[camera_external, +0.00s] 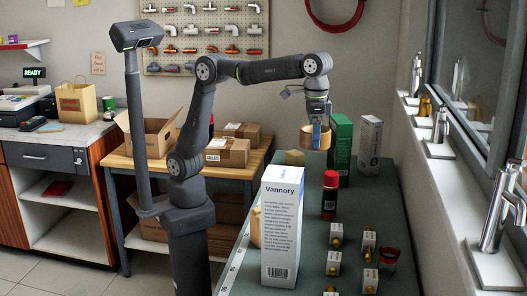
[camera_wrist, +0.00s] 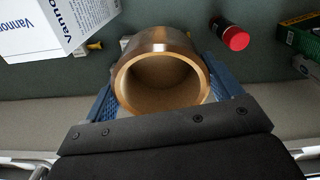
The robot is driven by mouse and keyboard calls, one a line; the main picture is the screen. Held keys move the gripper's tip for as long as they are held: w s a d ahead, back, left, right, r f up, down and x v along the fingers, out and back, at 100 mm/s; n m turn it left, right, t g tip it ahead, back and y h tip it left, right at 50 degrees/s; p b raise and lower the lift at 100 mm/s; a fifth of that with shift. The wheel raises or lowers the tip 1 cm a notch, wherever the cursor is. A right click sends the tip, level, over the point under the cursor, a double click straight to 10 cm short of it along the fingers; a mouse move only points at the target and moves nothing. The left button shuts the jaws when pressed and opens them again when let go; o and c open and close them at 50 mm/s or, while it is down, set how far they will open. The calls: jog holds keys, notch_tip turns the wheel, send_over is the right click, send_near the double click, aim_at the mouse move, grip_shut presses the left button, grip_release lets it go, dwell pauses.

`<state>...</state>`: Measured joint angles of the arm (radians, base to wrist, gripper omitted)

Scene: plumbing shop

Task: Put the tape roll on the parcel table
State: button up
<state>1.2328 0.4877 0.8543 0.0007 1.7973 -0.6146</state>
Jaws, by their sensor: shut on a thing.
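The brown tape roll (camera_external: 307,138) is between the fingers of my gripper (camera_external: 317,140), held above the grey-green counter. In the wrist view the tape roll (camera_wrist: 160,42) faces the camera with its open hole, and a blue finger of my gripper (camera_wrist: 160,92) is on each side of it. The parcel table (camera_external: 123,161) is the wooden-topped table left of the counter, behind my arm. It bears an open carton (camera_external: 148,136) and closed cardboard boxes (camera_external: 227,152). My gripper is to the right of this table.
The counter (camera_external: 310,190) holds a tall white Vannory box (camera_external: 283,230), a red-capped can (camera_external: 329,195), a green box (camera_external: 340,145), a white box (camera_external: 370,143) and several small boxed fittings. Taps line the windowsill at right. The parcel table's front left top looks clear.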

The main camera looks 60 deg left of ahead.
aim_at(306, 248)
jog(key=f, duration=2.4)
jog(key=s+f, duration=0.1)
jog(key=f, duration=1.1)
jog(key=shift+d, duration=0.1)
jog(key=shift+f, duration=0.15)
jog(key=o, duration=0.9)
notch_tip(306, 248, up, 12)
jog(key=shift+r, duration=0.15)
